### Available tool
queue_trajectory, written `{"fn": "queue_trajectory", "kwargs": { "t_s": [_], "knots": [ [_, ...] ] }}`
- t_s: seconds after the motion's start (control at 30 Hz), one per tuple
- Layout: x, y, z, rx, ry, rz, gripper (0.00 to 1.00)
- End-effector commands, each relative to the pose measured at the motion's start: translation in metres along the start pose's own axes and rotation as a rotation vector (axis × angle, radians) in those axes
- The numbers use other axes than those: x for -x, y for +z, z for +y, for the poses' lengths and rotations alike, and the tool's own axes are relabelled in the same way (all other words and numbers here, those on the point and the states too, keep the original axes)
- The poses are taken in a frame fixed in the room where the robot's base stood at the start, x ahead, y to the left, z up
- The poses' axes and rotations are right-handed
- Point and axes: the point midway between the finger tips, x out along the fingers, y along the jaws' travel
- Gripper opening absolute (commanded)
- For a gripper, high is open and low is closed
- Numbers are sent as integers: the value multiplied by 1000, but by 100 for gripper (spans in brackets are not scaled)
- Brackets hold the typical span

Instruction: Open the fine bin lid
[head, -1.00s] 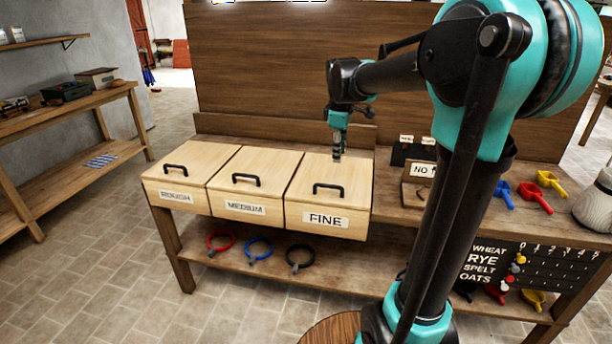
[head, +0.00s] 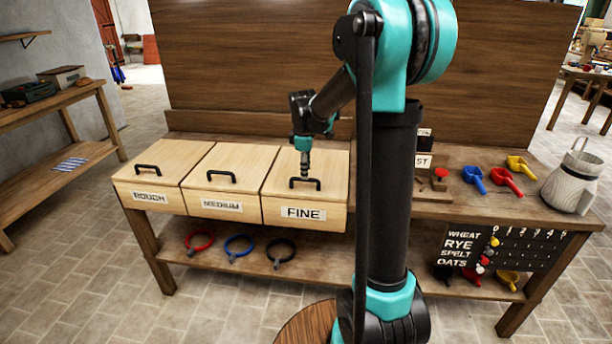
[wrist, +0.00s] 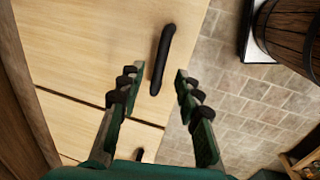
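The fine bin (head: 304,213) is the right one of three wooden bins on the bench, with a FINE label on its front. Its lid (head: 325,164) lies closed and has a black bar handle (head: 305,183) near the front edge. In the wrist view the handle (wrist: 162,60) lies between and beyond the two fingers. My gripper (head: 304,176) is above the lid, right at the handle in the head view. The wrist view shows my gripper (wrist: 152,85) open, with a gap on both sides of the handle. Whether the fingertips reach handle depth is hard to tell.
The medium bin (head: 222,206) and rough bin (head: 150,197) stand to the left with closed lids. Colored scoops (head: 505,180) and a pale jug (head: 572,180) are on the bench at right. A wooden back panel (head: 240,60) rises behind.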

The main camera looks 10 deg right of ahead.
Motion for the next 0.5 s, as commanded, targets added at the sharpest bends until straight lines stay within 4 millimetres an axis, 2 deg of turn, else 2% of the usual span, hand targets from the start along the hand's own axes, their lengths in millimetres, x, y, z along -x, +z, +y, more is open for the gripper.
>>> {"fn": "queue_trajectory", "kwargs": {
  "t_s": [0.1,0.2,0.5],
  "knots": [
    [-18,0,0,-1,0,0,34],
    [-27,0,0,-1,0,0,34],
    [-34,0,0,-1,0,0,34]
  ]
}}
